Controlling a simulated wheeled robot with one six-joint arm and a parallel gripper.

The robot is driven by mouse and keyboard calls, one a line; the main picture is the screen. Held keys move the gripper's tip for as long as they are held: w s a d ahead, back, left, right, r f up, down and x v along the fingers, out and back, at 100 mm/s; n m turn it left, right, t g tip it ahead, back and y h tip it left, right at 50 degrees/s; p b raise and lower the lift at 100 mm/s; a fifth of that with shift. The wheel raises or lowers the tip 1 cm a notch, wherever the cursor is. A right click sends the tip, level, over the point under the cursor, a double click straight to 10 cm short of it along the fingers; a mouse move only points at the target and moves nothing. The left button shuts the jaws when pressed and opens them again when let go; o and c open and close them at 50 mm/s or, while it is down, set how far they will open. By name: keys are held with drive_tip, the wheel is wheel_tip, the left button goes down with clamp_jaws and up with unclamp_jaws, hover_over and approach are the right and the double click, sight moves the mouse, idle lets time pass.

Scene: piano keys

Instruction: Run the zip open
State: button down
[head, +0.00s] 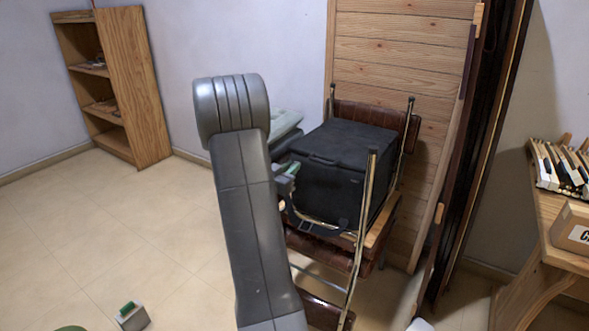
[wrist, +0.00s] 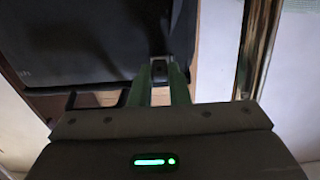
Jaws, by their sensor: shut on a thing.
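A black box-shaped soft bag (head: 340,180) sits on a chair, its flat lid facing up. Its dark fabric also fills the upper left of the wrist view (wrist: 75,40). My gripper (head: 292,169) is at the bag's left side, partly hidden behind my own arm. In the wrist view my gripper's green fingers (wrist: 159,72) are shut on a small dark zip pull (wrist: 158,71) at the bag's edge. Most of the pull is hidden between the fingertips. The zip's line is too dark to make out, so I cannot tell how far it is open.
The chair (head: 325,245) has brown leather and metal rails, with posts rising around the bag. A wooden panel (head: 400,60) stands behind it. A wooden table (head: 550,215) with piano keys (head: 560,165) is at right. A shelf (head: 140,85) stands far left; the left floor is mostly clear.

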drive_tip(key=shift+w+a+r, duration=0.1)
drive_tip(key=shift+a, duration=0.05)
drive_tip(key=c, duration=1.4)
unclamp_jaws()
drive_tip(key=shift+w+a, duration=0.1)
drive_tip(key=p+v, duration=0.1)
drive_tip(key=v, duration=1.3)
drive_tip(key=shift+p, duration=0.3)
drive_tip(key=shift+w, duration=0.1)
drive_tip(key=x, duration=0.4)
drive_tip(key=b+x, duration=0.1)
drive_tip(key=x, duration=0.8)
drive_tip(key=shift+d+b, duration=0.4)
drive_tip(key=shift+d, duration=0.25)
